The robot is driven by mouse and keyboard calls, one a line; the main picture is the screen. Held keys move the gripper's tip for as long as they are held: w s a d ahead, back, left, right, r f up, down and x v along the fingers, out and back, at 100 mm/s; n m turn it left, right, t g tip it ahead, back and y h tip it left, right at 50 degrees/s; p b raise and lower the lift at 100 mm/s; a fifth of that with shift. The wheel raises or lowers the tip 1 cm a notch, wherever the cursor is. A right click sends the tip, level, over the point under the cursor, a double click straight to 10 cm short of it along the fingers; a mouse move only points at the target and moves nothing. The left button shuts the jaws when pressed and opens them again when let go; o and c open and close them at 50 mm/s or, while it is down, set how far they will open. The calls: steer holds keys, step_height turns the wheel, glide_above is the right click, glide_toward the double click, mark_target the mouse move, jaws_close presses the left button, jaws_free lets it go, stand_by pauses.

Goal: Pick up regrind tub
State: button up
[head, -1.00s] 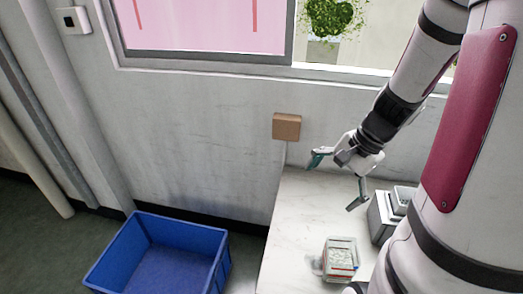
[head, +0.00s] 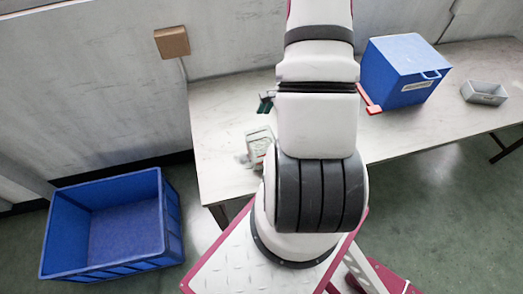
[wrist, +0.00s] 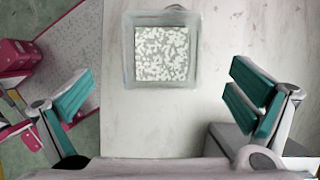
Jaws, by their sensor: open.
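The regrind tub, a clear square tub (wrist: 128,50) filled with white flakes, stands upright on the white table at the top centre of the wrist view. In the head view the tub (head: 258,142) shows at the left edge of my arm, which hides part of it. My gripper (wrist: 162,84) is open, with one teal finger on the left and one on the right. The tub lies ahead of the fingertips, between their lines, and nothing is held. In the head view my arm hides most of the gripper; one teal finger shows beside it.
A blue box (head: 405,70) with a label and a grey tray (head: 484,93) stand on the table (head: 222,110) to the right. A grey object (wrist: 222,140) lies under my right finger. A large blue crate (head: 172,215) stands on the floor at the left.

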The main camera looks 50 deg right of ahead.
mark_target(261, 134)
steer(key=x, duration=0.7)
steer(key=shift+w+p, duration=0.2)
steer(key=shift+p, duration=0.25)
steer(key=shift+f, duration=0.1)
steer(key=c, duration=2)
steer(key=shift+c, duration=0.2)
steer(key=s+a+r+p, duration=0.1)
steer(key=s+a+r, duration=0.1)
steer(key=s, duration=0.5)
steer(key=s+a+r+p, duration=0.2)
steer(key=s+a+r, duration=0.1)
steer(key=s, duration=0.5)
steer(key=shift+a+p, duration=0.3)
steer(key=shift+a, duration=0.3)
